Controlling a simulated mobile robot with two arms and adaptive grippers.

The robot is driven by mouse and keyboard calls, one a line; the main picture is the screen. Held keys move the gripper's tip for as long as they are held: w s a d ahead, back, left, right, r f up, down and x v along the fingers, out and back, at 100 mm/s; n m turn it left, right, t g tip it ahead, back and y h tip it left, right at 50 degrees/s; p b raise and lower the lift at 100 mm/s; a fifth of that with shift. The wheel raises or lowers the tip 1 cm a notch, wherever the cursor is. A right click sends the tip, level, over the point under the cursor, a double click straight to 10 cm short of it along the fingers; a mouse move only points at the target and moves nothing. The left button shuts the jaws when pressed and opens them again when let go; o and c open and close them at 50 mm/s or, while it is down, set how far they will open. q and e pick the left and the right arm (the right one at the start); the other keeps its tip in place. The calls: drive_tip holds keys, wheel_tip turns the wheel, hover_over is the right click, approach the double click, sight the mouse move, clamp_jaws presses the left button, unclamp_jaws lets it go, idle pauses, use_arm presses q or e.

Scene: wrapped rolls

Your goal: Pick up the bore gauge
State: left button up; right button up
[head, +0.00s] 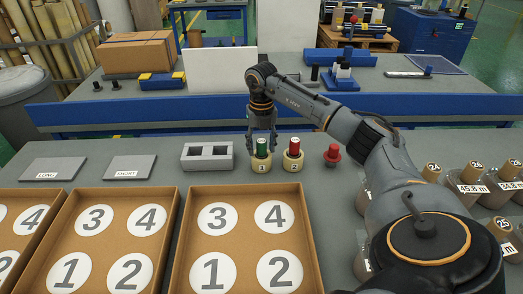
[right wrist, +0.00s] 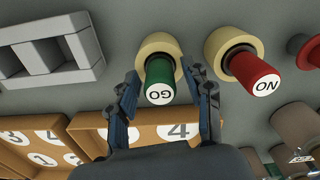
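A green cylinder marked GO (head: 262,147) stands upright in a cream ring-shaped holder labelled 1 (head: 261,166); it also shows in the right wrist view (right wrist: 160,82). A red cylinder marked NO (head: 294,146) stands in a similar holder labelled 2 (head: 293,164), just to its right. No label says bore gauge; these look like its go and no-go plugs. My right gripper (head: 262,139) is above holder 1, pointing down. Its fingers are open, one on each side of the green cylinder, with gaps visible in the right wrist view. My left gripper is not in view.
A grey block with two square openings (head: 207,168) lies left of holder 1. A red knob-like piece (head: 332,153) is to the right. Cardboard trays with numbered circles (head: 182,240) fill the front. Wrapped rolls (head: 467,178) stand at right. Grey LONG and SHORT plates lie left.

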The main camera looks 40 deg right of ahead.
clamp_jaws()
drive_tip(key=shift+r, duration=0.1)
